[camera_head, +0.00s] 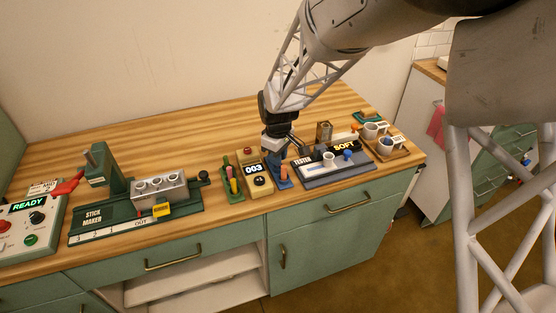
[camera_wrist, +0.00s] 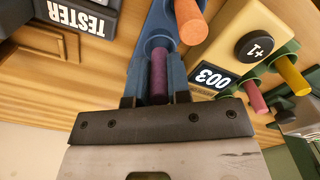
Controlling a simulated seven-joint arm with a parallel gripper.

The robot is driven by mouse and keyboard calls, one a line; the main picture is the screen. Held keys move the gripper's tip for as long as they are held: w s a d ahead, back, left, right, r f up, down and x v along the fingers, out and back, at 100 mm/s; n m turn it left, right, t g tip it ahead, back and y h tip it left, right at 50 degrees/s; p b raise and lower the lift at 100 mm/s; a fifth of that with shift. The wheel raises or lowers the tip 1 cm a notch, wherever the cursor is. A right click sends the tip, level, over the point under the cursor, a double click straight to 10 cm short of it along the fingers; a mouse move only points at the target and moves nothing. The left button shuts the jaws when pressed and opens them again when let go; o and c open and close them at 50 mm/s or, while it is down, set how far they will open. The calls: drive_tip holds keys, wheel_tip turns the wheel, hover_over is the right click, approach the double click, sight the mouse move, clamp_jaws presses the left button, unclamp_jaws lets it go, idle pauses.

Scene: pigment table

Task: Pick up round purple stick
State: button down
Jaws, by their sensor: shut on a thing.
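The round purple stick (camera_wrist: 158,78) shows in the wrist view at the near end of a blue holder (camera_wrist: 150,30), beside an orange stick (camera_wrist: 190,20). My gripper (camera_wrist: 158,98) is shut on the purple stick, with one finger on each side of it. The stick's far end meets the holder's round socket; I cannot tell whether it is still seated. In the head view my gripper (camera_head: 276,150) points down over the blue holder (camera_head: 281,182), and the purple stick is hidden there.
A yellow counter (camera_head: 256,170) reading 003 stands just left of the holder. A green rack (camera_head: 232,186) with coloured sticks is farther left. The tester (camera_head: 335,172) with a white cup is close on the right. The stick maker (camera_head: 135,205) is at left. Bare wood lies behind.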

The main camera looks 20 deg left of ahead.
wheel_tip(320, 180, up, 8)
drive_tip(key=shift+r, duration=0.1)
idle(0.4)
idle(0.5)
